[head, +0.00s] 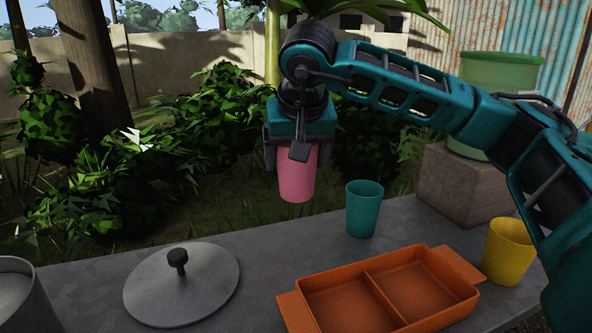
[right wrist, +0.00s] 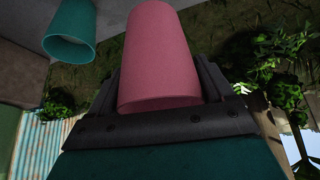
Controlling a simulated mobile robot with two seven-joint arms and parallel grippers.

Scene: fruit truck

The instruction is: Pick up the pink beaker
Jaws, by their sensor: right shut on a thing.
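The pink beaker (head: 297,178) hangs below my right gripper (head: 291,150) in the head view, held in the air near the far edge of the table. It is roughly upright there. In the right wrist view the pink beaker (right wrist: 158,55) fills the middle, between the two dark fingers of my right gripper (right wrist: 160,90), which is shut on it. My left gripper is not in view.
A teal beaker (head: 364,208) stands on the grey table (head: 255,262), right of the pink one. An orange divided tray (head: 445,284), a yellow beaker (head: 508,252), a grey lid (head: 182,285) and a pot (head: 22,296) stand nearer. A stone block (head: 465,190) is at right.

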